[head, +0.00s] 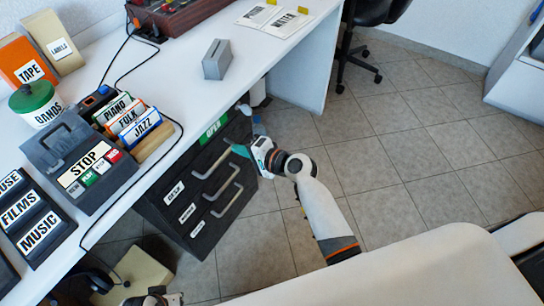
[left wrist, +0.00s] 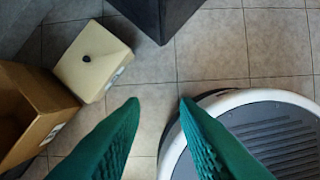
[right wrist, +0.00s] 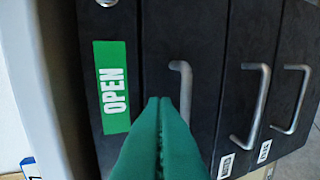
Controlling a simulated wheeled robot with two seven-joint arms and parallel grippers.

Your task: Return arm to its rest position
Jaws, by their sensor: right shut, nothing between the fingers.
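My right gripper (head: 236,149) reaches toward the black drawer cabinet (head: 160,215) under the desk. In the right wrist view its green fingers (right wrist: 158,103) are pressed together with nothing between them. They overlap the lower end of a grey drawer handle (right wrist: 181,90) in that picture; I cannot tell whether they touch it. The drawer fronts look closed. My left gripper's green fingers (left wrist: 160,101) are apart and empty above the floor in the left wrist view. In the head view the left gripper is not clearly visible.
A green OPEN label (right wrist: 113,87) is on the cabinet. The white desk (head: 180,75) carries a STOP machine (head: 70,150) and card files. A cream box (left wrist: 90,58) and a cardboard box (left wrist: 30,110) stand on the floor. Tiled floor on the right is clear up to an office chair (head: 365,15).

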